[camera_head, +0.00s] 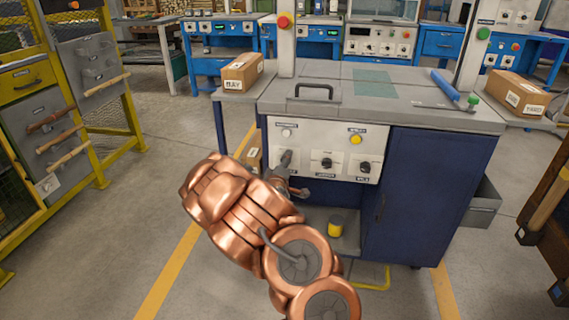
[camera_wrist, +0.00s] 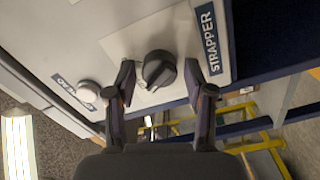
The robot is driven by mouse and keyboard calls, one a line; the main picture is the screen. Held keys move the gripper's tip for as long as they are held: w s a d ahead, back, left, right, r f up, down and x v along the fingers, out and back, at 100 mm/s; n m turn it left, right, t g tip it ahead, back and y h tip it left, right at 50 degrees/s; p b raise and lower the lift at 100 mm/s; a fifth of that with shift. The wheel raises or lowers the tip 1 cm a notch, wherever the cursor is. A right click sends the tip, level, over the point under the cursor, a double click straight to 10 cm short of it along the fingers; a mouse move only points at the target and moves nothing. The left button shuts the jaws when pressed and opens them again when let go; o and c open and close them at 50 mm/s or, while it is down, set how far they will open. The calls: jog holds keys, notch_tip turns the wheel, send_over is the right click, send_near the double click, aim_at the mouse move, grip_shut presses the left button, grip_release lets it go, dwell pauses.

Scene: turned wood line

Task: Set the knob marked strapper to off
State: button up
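The strapper knob (camera_wrist: 159,70) is round and black with a raised grip bar. It sits on a pale panel beside the blue STRAPPER label (camera_wrist: 208,38) in the wrist view. The bar looks slanted; I cannot read its setting. My gripper (camera_wrist: 160,76) is open, with one fingertip on each side of the knob and a visible gap to it. In the head view my gripper (camera_head: 288,168) is at the left part of the white control panel (camera_head: 307,149) and hides this knob.
A white button (camera_wrist: 88,92) is close to the left finger. The panel also carries two other black knobs (camera_head: 326,163) and a yellow button (camera_head: 355,139).

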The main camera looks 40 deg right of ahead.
jog(key=shift+o, duration=0.3)
jog(key=shift+a, duration=0.1)
jog(key=v, duration=0.7)
dwell(0.3)
jog(key=shift+s+a+r, duration=0.1)
jog(key=shift+s+a, duration=0.05)
dwell(0.4)
